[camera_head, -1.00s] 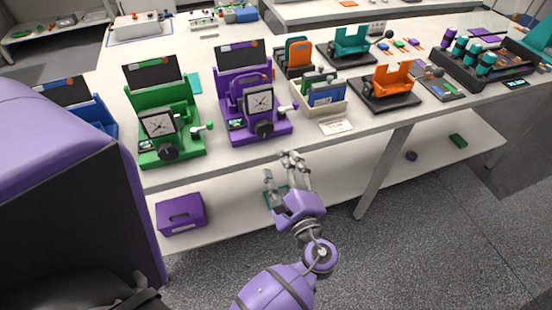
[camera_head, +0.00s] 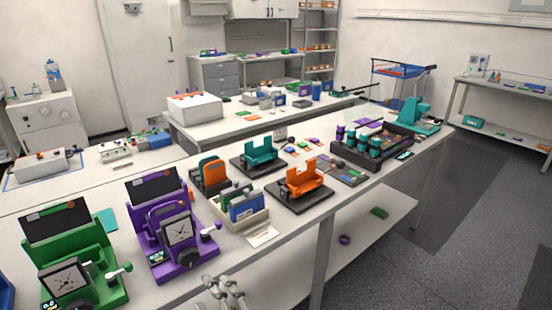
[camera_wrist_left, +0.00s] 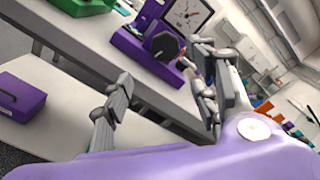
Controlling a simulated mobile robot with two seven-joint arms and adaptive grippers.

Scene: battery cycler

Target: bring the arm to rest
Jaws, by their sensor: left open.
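My left gripper (camera_head: 225,290) shows at the bottom edge of the head view, in front of the table's front edge. Only its fingers are in the picture; the rest of the arm is out of frame. In the left wrist view its two fingers (camera_wrist_left: 160,108) are spread apart with nothing between them. Beyond them stand the purple cycler (camera_wrist_left: 150,38) with its round dial and, at the left, a purple box (camera_wrist_left: 20,95) on the lower shelf. My right gripper is in neither view.
The long table holds a green cycler (camera_head: 75,260), a purple cycler (camera_head: 170,230), an orange cradle (camera_head: 302,178), a teal cradle (camera_head: 262,153) and a dark tray (camera_head: 370,158) of cylinders. A table leg (camera_head: 322,262) stands right of the gripper. Grey floor (camera_head: 460,220) is clear at right.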

